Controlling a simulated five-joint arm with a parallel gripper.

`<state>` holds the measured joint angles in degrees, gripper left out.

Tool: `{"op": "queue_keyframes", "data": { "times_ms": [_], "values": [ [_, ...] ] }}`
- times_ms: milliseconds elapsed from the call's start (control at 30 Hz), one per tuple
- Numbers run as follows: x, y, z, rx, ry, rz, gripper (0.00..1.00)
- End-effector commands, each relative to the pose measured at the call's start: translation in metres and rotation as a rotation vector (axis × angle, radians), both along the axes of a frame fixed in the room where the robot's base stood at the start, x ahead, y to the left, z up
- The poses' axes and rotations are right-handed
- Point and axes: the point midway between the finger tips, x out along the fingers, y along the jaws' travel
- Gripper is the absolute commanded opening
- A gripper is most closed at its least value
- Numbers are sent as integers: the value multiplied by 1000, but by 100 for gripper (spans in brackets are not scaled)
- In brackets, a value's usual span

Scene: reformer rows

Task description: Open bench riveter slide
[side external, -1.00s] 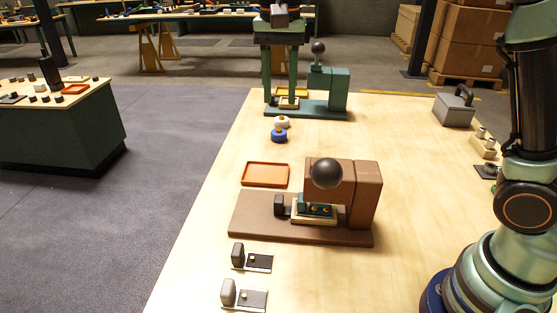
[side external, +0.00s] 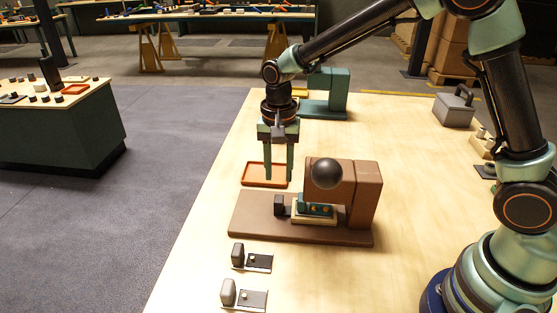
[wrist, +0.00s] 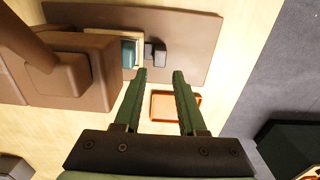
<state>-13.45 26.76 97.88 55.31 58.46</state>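The brown bench riveter (side external: 368,200) stands on its brown base plate (side external: 255,222), with a dark ball (side external: 326,174) on its upper arm. Its slide (side external: 312,218), pale with a teal block on top, sits under the arm. A dark handle block (side external: 279,205) is on the slide's left end; it also shows in the wrist view (wrist: 155,54). My gripper (side external: 279,178) points down, open and empty, above and behind the handle, over the orange tray's area. In the wrist view its fingers (wrist: 160,76) are apart with the handle just beyond them.
An orange tray (side external: 246,181) lies behind the riveter and shows between and beside my fingers in the wrist view (wrist: 162,105). A green machine (side external: 335,88) stands farther back. Two small latch-like pieces (side external: 258,262) lie at front left. A grey case (side external: 455,108) stands at back right.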

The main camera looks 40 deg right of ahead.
Motion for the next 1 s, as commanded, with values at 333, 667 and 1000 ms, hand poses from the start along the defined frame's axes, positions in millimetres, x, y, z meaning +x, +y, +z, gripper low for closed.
{"op": "queue_keyframes", "data": {
  "times_ms": [333, 667, 1000],
  "values": [
    [-1, 0, -66, -1, 5, 0, 40],
    [0, 0, -89, 0, 1, 0, 40],
    [0, 0, -89, 0, 0, 0, 2]
  ]
}}
